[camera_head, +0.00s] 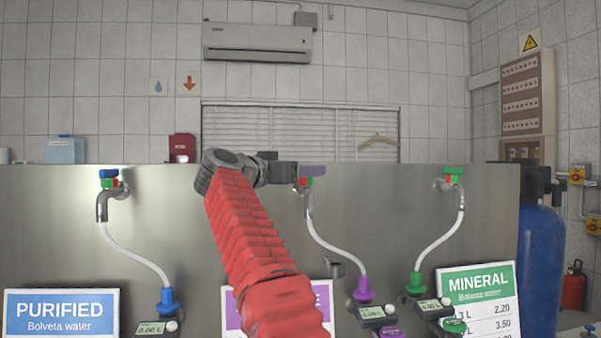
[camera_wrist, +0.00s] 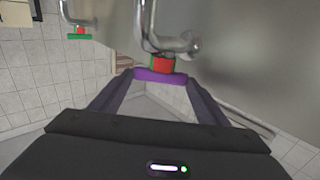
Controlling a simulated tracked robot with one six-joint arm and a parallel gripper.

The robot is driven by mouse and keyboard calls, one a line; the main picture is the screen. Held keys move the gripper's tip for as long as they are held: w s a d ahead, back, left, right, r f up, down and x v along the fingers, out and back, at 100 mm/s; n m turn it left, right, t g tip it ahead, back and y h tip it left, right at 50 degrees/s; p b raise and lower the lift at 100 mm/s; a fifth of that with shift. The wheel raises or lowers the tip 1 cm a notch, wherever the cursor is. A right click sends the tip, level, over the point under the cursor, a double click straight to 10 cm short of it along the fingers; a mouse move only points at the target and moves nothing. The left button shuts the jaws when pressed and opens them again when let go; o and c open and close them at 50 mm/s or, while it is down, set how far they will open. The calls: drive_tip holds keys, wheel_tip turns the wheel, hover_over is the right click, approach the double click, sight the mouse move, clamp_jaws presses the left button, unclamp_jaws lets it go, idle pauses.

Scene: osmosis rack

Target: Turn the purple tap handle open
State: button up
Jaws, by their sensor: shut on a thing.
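The purple tap handle (camera_head: 314,170) sits on top of the middle tap on the steel panel, above a red and green collar. In the wrist view the purple handle (camera_wrist: 160,77) lies crosswise between the two fingers, with the red and green collar (camera_wrist: 161,63) and metal tap body behind it. My gripper (camera_wrist: 158,80) is shut on the handle, one finger at each end. In the head view my gripper (camera_head: 298,173) reaches the handle from the left. The arm and gripper hide part of the middle tap there.
A blue-handled tap (camera_head: 108,174) is on the left and a green-handled tap (camera_head: 453,171) on the right. White hoses run down from the taps. Meters and signs stand along the lower front. A blue tank (camera_head: 541,260) stands at the right. Space above the panel is open.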

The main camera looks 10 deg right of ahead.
drive_tip(key=shift+a+f, duration=0.1)
drive_tip(key=o, duration=1)
drive_tip(key=shift+o, duration=0.2)
drive_tip(key=v, duration=1.3)
drive_tip(key=shift+s+a, duration=0.25)
drive_tip(key=shift+a, duration=0.05)
